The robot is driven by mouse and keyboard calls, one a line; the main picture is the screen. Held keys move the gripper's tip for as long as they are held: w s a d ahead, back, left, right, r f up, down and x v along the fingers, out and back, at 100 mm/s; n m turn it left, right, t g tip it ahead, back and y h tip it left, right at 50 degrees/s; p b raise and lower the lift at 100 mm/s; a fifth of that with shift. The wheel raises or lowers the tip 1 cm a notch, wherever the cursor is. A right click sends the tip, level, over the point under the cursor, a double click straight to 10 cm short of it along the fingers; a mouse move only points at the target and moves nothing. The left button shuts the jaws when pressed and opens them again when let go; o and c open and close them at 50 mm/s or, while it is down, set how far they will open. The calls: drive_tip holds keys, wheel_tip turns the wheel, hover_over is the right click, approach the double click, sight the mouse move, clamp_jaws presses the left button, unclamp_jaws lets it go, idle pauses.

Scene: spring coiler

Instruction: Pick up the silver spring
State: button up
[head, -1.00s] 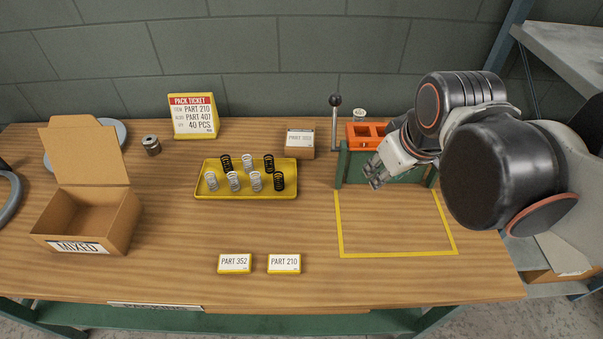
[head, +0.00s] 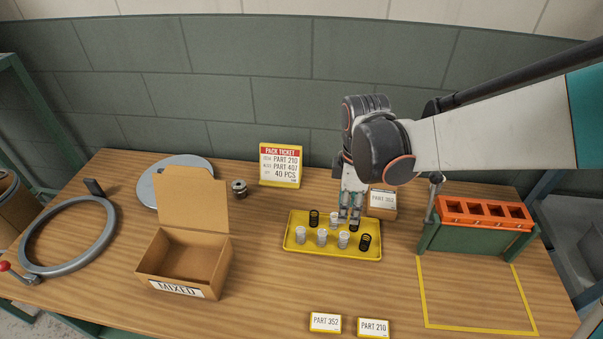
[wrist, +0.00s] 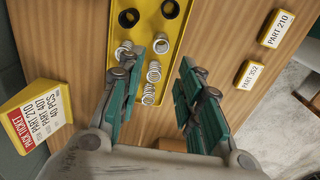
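Several silver springs stand upright on the yellow tray (head: 292,247). In the head view, one silver spring (head: 336,221) is in the back row and three are in the front row, including one at front middle (head: 322,236) and one to its right (head: 343,239). Black springs (head: 365,241) stand among them. My gripper (head: 349,218) points down over the back of the tray and partly hides a back black spring. In the wrist view my gripper (wrist: 174,52) is open, its teal fingers apart. Silver springs (wrist: 153,70) show between and beside the fingers; nothing is held.
A small carton (head: 383,203) stands close behind the tray's right side. An open carton marked MIXED (head: 178,270) is at left, a metal tin (head: 239,188) and pack ticket (head: 281,165) behind. A green stand with orange top (head: 485,212) is at right. Table in front is mostly clear.

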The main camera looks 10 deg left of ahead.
sight(345, 235)
wheel_tip(345, 235, down, 13)
drive_tip(key=b, duration=0.5)
drive_tip(key=shift+s+d, duration=0.1)
drive_tip(key=shift+r, duration=0.1)
drive_tip(key=shift+c, duration=0.3)
drive_tip(key=c, duration=0.7)
